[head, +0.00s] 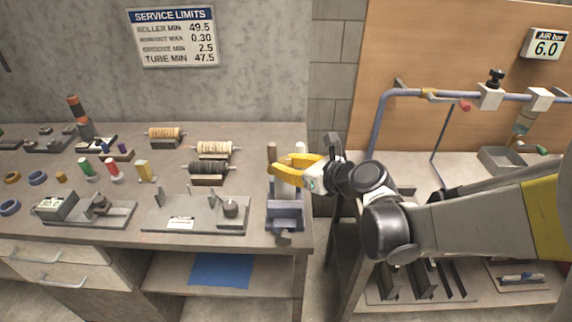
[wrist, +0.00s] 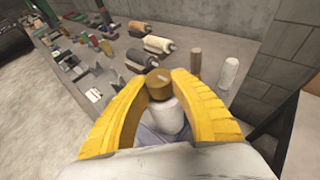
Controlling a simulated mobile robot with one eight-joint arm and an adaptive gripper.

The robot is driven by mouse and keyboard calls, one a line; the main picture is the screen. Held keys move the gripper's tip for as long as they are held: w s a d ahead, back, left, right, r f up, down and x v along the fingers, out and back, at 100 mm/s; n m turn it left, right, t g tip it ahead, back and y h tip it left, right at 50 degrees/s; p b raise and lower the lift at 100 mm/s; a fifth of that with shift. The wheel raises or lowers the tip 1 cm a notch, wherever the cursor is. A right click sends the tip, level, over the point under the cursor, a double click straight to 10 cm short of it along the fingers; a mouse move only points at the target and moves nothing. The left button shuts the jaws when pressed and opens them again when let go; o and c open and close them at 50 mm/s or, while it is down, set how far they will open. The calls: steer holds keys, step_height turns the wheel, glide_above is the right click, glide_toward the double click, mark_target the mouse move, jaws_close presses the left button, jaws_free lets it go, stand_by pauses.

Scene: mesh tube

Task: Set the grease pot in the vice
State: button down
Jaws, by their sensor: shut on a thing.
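My gripper (head: 297,168) is at the right end of the bench, above the blue-grey vice (head: 285,224). Its yellow fingers are shut on the grease pot (wrist: 165,116), a pale round body with a brown-gold end. The fingers (wrist: 158,84) flank it on both sides in the wrist view. In the head view the pot's pale body (head: 284,187) shows below the fingers, just over or behind the vice's jaws. I cannot tell whether its base sits between the jaws or touches them.
A wooden post (head: 272,153) and a white post (head: 300,147) stand close behind my gripper. Left of the vice is a grey plate fixture (head: 196,222), with several rollers (head: 208,168) behind it. The bench's right edge is close by.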

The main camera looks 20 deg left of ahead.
steer(key=shift+f+b, duration=0.75)
steer(key=shift+f, duration=0.15)
stand_by(0.5)
steer(key=c, duration=1.1)
jaws_free()
steer(key=shift+c, duration=0.2)
steer(key=v, duration=1.2)
steer(key=s+d+f+n+h, duration=0.1)
steer(key=s+d+n+h, duration=0.4)
steer(key=d+n, duration=0.7)
steer(key=s+d+f+n+h, duration=0.1)
steer(key=s+d+n+h, duration=0.5)
steer(key=s+d+n, duration=0.3)
steer(key=d+n, duration=0.3)
steer(key=shift+d+f+h, duration=0.3)
steer(key=shift+d+f, duration=0.05)
steer(key=shift+f, duration=0.05)
